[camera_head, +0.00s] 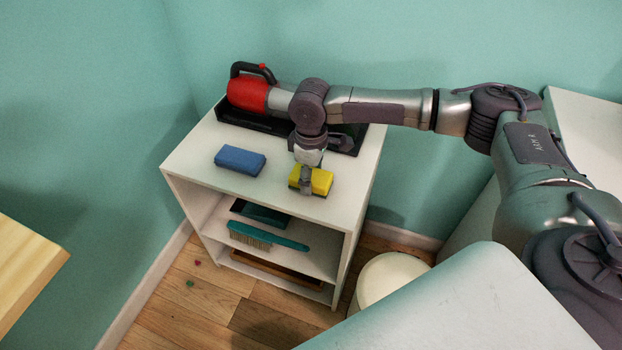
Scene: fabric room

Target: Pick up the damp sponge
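A yellow sponge (321,181) with a dark lower edge is on the right part of the white shelf unit's top (240,198). A blue sponge (240,160) lies flat on the same top, to its left. Which of them is damp does not show. My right gripper (306,187) points down at the yellow sponge, with its fingers over the left part of it. The view is too small to tell whether the fingers grip it. My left gripper is not in view.
A red device with a black handle (248,93) stands behind in a black tray (228,117). A teal brush (266,236) lies on a lower shelf. A wooden tabletop (25,265) is at the left, and a round cream container (390,279) is right of the unit.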

